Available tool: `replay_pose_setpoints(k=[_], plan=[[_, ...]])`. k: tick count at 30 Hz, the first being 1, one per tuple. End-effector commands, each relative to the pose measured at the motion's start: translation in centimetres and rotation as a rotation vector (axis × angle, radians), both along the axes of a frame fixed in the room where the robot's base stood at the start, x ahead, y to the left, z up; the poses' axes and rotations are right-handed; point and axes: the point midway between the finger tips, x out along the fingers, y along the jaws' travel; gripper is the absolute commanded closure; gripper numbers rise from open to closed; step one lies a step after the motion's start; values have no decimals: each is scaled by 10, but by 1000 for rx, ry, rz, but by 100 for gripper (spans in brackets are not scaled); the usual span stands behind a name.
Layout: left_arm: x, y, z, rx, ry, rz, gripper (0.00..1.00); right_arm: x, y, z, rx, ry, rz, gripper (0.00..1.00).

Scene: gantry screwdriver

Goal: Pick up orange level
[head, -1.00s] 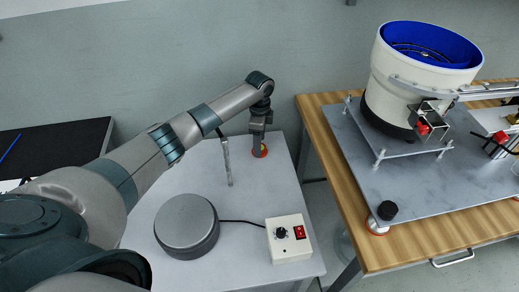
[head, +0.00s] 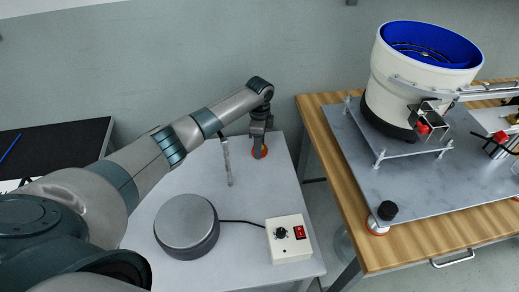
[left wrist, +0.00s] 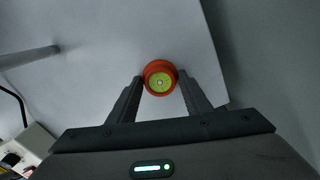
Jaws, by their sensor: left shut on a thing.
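The orange level (left wrist: 160,77) is a small round piece with an orange rim and a yellow-green centre. In the head view the orange level (head: 261,153) sits at the far right part of the white table, partly hidden by my gripper. My left gripper (head: 258,148) reaches down to it from above. In the left wrist view the left gripper (left wrist: 161,88) has its two fingers on either side of the level, shut on it. Whether the level touches the table is hard to tell. My right gripper is not in view.
The white table (head: 240,270) holds a grey round disc unit (head: 186,223), a thin upright rod (head: 227,160) and a control box (head: 289,238) with a red switch. A wooden table (head: 310,110) with a bowl feeder (head: 420,75) stands to the right. A dark table (head: 60,145) is at left.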

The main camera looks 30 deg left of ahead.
Motion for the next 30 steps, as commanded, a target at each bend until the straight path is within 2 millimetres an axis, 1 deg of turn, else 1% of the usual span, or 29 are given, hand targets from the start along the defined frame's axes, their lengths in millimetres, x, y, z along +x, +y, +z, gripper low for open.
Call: replay_pose_setpoints(k=[8,11,14,17,18,27,30], plan=[[0,0,6,0,-1,0,78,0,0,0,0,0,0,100],[1,0,14,0,-2,0,78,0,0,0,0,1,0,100],[1,0,26,0,-2,-1,78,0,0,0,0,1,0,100],[1,0,43,0,-3,-1,78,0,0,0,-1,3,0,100],[-1,-9,46,-2,-3,-5,78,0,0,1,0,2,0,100],[-18,-65,80,-2,-3,-6,78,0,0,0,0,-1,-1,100],[-23,-81,91,-1,-3,-4,78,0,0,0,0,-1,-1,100]])
